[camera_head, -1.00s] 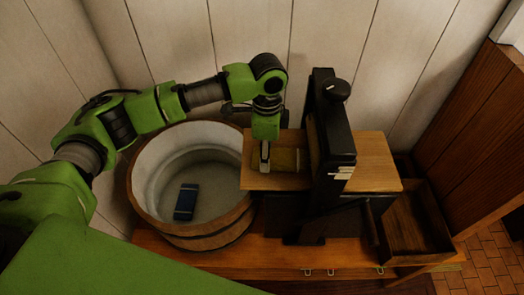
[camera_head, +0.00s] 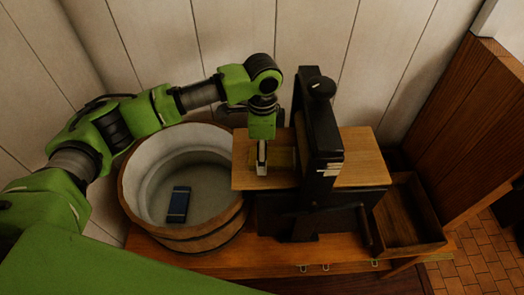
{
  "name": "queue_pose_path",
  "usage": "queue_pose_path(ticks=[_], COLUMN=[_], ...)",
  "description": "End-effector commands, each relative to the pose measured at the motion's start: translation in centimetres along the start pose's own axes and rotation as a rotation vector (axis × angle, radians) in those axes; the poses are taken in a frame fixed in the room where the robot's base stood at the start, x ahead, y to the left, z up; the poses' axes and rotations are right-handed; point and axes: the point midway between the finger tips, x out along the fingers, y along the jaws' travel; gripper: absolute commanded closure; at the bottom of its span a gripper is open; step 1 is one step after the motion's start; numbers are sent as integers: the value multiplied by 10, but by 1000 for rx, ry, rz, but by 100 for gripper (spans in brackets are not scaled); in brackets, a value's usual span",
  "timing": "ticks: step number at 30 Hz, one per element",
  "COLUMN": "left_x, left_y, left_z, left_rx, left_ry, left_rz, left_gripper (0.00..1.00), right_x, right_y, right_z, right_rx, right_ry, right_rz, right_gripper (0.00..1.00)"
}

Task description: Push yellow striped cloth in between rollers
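The yellow striped cloth (camera_head: 284,158) looks like a small dull-yellow flat piece on the left wooden board (camera_head: 243,180) of the wringer; its stripes are too small to make out. The rollers are hidden behind the wringer's black frame (camera_head: 318,130). My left gripper (camera_head: 262,168) points down at the board, at the cloth's left edge, with the cloth between it and the frame. Its fingers show as one narrow pale strip, so their opening cannot be told; contact with the cloth is unclear. My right gripper is not in view.
A round wooden tub (camera_head: 225,222) stands left of the wringer with a dark blue folded item (camera_head: 178,204) inside. The wringer's right board (camera_head: 362,158) is bare. An open wooden box (camera_head: 412,240) sits below it at the right. A plank wall stands close behind.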

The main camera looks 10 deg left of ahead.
Motion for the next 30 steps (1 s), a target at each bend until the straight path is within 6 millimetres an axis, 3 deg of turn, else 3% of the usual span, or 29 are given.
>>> queue_pose_path(ticks=[6, 10, 24, 30], left_x=[0, -10, -101, -118], left_y=[0, -1, 0, 0], left_z=[1, 0, 0, 0], left_rx=[-1, -1, 1, 0], left_ry=[-3, -1, 0, -1], left_rz=[1, -1, -2, -1], left_gripper=[35, 35, 35, 35], right_x=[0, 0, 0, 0], right_y=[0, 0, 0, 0], right_z=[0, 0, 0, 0], right_rx=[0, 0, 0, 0], right_ry=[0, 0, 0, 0], right_rz=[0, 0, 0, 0], right_gripper=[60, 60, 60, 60])
